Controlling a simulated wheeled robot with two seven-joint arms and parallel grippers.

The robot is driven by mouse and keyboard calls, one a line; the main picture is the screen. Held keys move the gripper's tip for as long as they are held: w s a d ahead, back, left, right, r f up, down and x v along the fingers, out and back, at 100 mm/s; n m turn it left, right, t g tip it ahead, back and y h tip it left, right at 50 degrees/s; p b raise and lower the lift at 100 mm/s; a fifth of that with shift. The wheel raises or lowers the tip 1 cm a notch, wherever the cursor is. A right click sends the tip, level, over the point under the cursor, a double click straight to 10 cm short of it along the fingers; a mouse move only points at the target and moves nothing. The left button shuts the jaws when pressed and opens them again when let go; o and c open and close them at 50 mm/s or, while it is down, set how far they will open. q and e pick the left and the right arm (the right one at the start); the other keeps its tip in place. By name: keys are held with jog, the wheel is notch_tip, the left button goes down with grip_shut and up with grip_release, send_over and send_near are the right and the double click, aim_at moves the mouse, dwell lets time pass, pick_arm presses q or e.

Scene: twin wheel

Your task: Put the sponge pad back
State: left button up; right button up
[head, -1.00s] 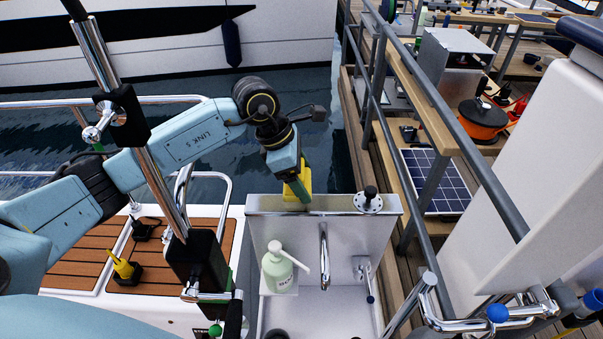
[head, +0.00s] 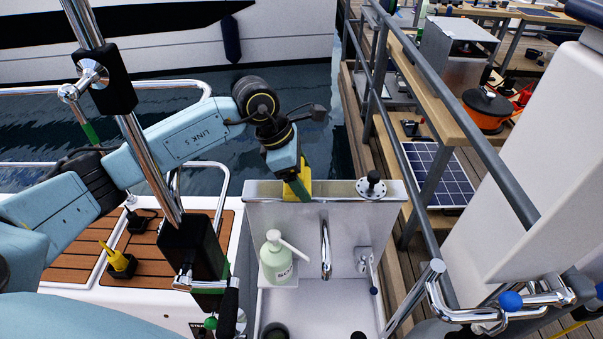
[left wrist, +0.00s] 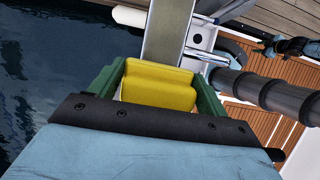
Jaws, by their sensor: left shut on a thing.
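The yellow sponge pad (left wrist: 158,88) is between the green fingers of my left gripper (left wrist: 162,85) in the left wrist view. The gripper is shut on it. In the head view my left gripper (head: 298,188) points down at the top edge of the steel sink back panel (head: 335,193), with some of the yellow sponge pad (head: 305,179) showing beside the fingers. The pad's lower part is hidden, so I cannot tell whether it touches the panel. My right gripper is not in view.
A soap bottle (head: 277,260) stands on a ledge left of the tap (head: 326,250), above the white sink basin (head: 318,305). A chrome post with a black clamp (head: 192,248) stands left of the sink. Water lies behind the panel, and a railing (head: 425,195) runs on the right.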

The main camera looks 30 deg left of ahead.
pick_arm(q)
jog(key=shift+f, duration=0.3)
jog(key=o, duration=1)
jog(key=shift+o, duration=0.2)
jog(key=b+v, duration=0.1)
jog(key=v, duration=1.2)
jog(key=shift+r, duration=0.25)
